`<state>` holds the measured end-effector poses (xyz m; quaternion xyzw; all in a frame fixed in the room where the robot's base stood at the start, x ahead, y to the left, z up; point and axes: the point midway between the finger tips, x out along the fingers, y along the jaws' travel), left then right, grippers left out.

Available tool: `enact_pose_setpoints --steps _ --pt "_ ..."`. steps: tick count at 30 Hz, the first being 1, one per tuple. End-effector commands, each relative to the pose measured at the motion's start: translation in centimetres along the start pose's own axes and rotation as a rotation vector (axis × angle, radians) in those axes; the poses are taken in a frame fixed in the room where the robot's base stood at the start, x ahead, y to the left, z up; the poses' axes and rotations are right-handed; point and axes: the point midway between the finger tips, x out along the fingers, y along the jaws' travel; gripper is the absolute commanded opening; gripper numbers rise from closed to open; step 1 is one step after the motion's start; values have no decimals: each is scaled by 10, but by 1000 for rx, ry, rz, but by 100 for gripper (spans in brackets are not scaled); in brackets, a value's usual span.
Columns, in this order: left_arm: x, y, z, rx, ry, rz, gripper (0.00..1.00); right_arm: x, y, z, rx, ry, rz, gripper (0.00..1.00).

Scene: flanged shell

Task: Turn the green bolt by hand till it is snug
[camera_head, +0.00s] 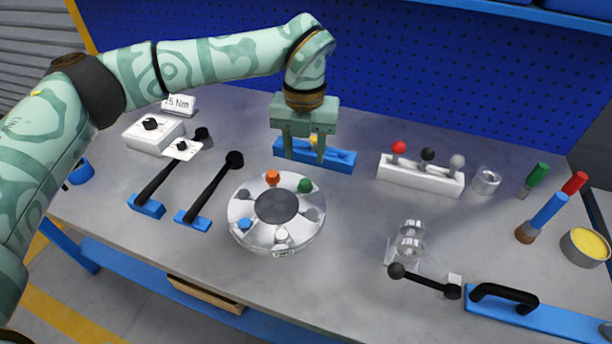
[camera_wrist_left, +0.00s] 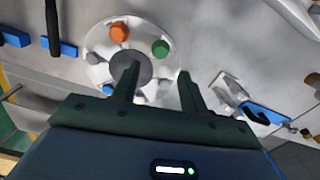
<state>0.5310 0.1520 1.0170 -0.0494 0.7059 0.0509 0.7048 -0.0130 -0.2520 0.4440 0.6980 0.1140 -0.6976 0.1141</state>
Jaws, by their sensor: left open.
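The green bolt (camera_head: 305,185) sits in the flange of the round metal shell (camera_head: 243,225), on its far right side. It also shows in the left wrist view (camera_wrist_left: 160,48), beyond my fingertips. An orange bolt (camera_head: 272,177) sits to its left, and blue, white and grey bolts stand around the same flange. My left gripper (camera_head: 304,158) points down above the bench, behind the shell and apart from the green bolt. Its two fingers are spread with nothing between them, as the left wrist view (camera_wrist_left: 157,82) also shows. My right gripper is not in view.
A blue holder (camera_head: 343,160) stands behind my left gripper. A white block with coloured knobs (camera_head: 420,175) stands to the right. A clear part (camera_head: 410,243) and black lever lie front right. Bare bench lies between them.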

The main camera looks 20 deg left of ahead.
Motion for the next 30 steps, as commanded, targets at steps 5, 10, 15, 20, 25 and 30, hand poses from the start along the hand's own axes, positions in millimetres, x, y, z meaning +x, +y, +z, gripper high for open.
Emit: enact_pose_setpoints --steps 5,10,15,20,25,30 --pt "44 0 0 0 4 -1 44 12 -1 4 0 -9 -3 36" --pt "66 -1 0 1 2 -2 44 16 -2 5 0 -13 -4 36" --pt "73 -1 0 1 -1 -2 44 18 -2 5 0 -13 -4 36" --pt "73 -1 0 2 -2 -2 44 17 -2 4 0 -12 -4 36" --pt "73 -1 0 2 -1 -2 16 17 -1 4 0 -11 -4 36" --pt "73 -1 0 2 -1 -2 0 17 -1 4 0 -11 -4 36"
